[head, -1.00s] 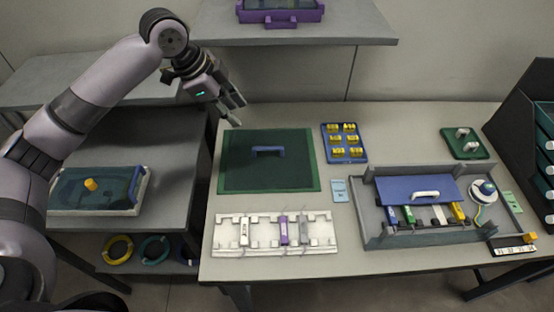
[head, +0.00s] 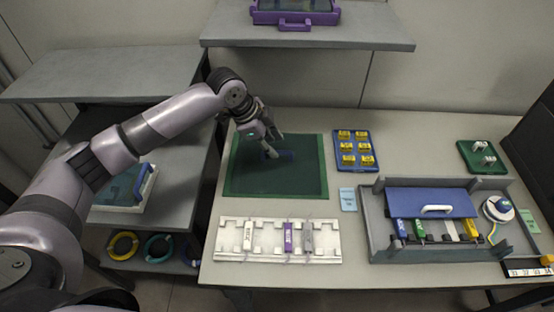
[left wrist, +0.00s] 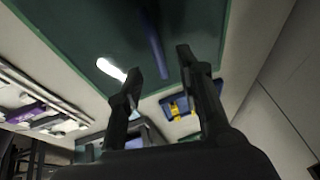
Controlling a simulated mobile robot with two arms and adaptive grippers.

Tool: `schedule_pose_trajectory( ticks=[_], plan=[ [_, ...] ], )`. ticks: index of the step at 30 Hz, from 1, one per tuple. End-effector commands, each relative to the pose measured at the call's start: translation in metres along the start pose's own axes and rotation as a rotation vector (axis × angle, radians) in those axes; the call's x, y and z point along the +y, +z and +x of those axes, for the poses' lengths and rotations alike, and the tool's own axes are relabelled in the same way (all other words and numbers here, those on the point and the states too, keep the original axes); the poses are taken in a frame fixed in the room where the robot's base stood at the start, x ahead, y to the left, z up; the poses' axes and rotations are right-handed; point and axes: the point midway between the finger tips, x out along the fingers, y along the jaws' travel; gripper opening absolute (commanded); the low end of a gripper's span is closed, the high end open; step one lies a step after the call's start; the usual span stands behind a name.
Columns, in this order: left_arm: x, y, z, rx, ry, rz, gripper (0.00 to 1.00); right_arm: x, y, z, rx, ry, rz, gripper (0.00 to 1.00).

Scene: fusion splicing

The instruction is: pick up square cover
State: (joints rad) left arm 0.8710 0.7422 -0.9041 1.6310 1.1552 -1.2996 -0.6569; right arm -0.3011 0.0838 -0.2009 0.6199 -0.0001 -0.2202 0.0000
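A large square dark green cover (head: 245,180) with a lighter green border lies on the table. A blue bar handle (head: 285,155) sits at its middle and is partly hidden by my gripper. My left gripper (head: 271,146) is over the cover at the handle. In the left wrist view its two fingers (left wrist: 155,72) are apart with nothing between their tips. The blue handle (left wrist: 153,45) shows just beyond them; I cannot tell whether they touch it. My right gripper is not in view.
A white rack (head: 235,255) stands in front of the cover. A blue tray of yellow pieces (head: 367,135) and a grey tray with a blue lid (head: 400,202) stand to the right. A shelf (head: 350,38) holding a purple case (head: 295,20) is behind.

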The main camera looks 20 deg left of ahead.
Motion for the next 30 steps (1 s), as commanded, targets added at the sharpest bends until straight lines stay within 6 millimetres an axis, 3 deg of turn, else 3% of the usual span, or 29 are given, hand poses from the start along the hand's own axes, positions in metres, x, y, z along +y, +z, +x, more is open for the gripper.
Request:
schedule_pose_trajectory(
  ticks=[10,19,30],
  plan=[
    [0.001,0.001,0.045,-0.001,0.003,-0.001,0.34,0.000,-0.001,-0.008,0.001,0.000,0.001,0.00],
    [0.001,0.002,0.051,-0.001,0.000,0.001,0.34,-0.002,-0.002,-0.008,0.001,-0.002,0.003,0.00],
    [0.001,0.002,0.050,-0.001,0.000,0.000,0.09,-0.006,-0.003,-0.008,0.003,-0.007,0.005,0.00]
  ],
)
